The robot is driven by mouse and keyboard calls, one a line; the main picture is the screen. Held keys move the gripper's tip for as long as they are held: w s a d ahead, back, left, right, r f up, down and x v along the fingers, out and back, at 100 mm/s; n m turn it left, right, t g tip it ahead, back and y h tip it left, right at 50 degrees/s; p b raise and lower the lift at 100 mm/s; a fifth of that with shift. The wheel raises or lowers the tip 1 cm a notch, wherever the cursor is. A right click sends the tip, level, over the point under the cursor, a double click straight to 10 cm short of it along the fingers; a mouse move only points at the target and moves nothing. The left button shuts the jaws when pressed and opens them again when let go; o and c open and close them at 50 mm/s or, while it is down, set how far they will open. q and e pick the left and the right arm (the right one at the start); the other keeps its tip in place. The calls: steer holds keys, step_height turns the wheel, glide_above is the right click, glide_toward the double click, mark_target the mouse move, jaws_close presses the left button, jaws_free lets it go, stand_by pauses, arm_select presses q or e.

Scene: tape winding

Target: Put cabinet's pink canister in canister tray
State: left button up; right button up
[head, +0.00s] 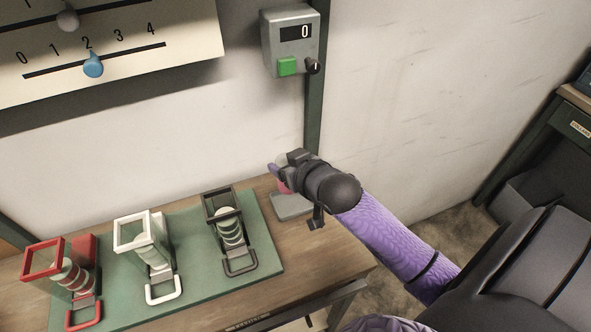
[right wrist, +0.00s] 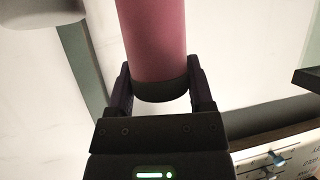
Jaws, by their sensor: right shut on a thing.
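The pink canister (right wrist: 152,40) has a dark end band and sits between the two fingers of my right gripper (right wrist: 160,88), which is shut on it. In the head view my right gripper (head: 281,172) is at the right end of the workbench, and only a small pink part of the canister (head: 284,187) shows below it. A small grey tray (head: 293,208) lies on the bench just below the canister; it looks like the canister tray. The gripper partly hides the canister and the tray, so I cannot tell whether they touch. My left gripper is not in view.
A green mat (head: 195,262) holds red (head: 43,260), white (head: 133,232) and black (head: 218,204) framed fixtures left of the tray. A grey counter box (head: 291,42) reading 0 and a slider panel (head: 110,45) are on the wall. Bench wood right of the tray is clear.

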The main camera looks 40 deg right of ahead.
steer(key=f+b, duration=0.1)
steer(key=f, duration=0.2)
steer(key=f+b, duration=0.1)
steer(key=f, duration=0.2)
steer(key=shift+s+a+f, duration=0.2)
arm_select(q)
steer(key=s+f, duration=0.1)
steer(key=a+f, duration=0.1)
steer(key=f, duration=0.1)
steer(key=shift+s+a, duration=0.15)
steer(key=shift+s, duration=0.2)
arm_select(e)
steer(key=shift+r, duration=0.1)
steer(key=o, duration=1.1)
steer(key=shift+c, duration=0.2)
steer(key=shift+s+r, duration=0.2)
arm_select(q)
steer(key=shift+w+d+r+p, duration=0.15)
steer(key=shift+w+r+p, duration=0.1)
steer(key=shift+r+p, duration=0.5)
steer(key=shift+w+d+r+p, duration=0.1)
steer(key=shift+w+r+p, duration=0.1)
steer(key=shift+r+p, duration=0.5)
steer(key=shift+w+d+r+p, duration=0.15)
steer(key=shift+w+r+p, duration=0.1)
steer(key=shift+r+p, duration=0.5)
arm_select(e)
steer(key=v, duration=1.1)
steer(key=shift+s, duration=0.3)
steer(key=shift+a, duration=0.1)
